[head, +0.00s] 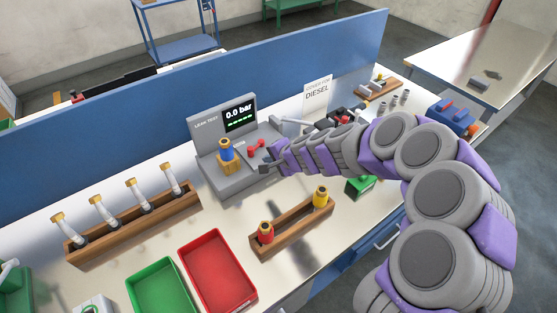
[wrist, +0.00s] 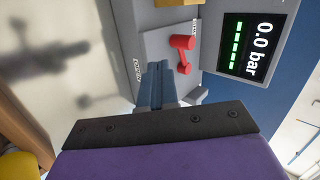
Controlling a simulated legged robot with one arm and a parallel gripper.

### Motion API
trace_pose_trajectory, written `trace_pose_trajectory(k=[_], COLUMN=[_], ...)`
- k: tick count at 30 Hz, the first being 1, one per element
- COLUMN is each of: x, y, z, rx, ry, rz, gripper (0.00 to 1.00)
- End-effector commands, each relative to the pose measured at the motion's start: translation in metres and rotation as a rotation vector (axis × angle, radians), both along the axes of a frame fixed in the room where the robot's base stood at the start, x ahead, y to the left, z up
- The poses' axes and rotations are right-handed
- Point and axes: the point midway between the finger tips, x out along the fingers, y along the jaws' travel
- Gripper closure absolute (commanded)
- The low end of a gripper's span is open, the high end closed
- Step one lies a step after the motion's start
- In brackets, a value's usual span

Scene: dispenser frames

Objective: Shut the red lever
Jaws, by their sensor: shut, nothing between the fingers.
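The red lever (head: 256,148) is on the grey leak test station, right of a blue and yellow part held there. In the wrist view the red lever (wrist: 183,55) shows as a dumbbell shape on a light plate with small labels. My gripper (head: 266,165) is just in front of the lever, low by the station. In the wrist view the gripper's fingers (wrist: 156,84) are together and empty. They sit beside the lever, with a small gap to it in the picture. The station's screen (head: 240,114) reads 0.0 bar with green bars.
A wooden rack (head: 292,226) with a red and a yellow part stands in front of the station. A red tray (head: 217,270) and a green tray (head: 160,290) lie nearer. A blue partition (head: 80,143) runs behind the bench. A wooden rack with several white-handled tools stands left.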

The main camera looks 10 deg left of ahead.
Motion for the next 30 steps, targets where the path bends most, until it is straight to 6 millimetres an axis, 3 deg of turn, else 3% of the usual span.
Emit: trace_pose_trajectory(k=[4,15,26,30], x=[0.009,0.029,0.030,0.029], y=[0.019,0.046,0.048,0.057], z=[-0.023,-0.016,-0.016,-0.016], rx=[-0.003,0.000,0.000,0.000], ry=[0.002,-0.001,0.001,0.000], rz=[0.006,0.002,0.002,0.001], gripper=[1.00,1.00,1.00,1.00])
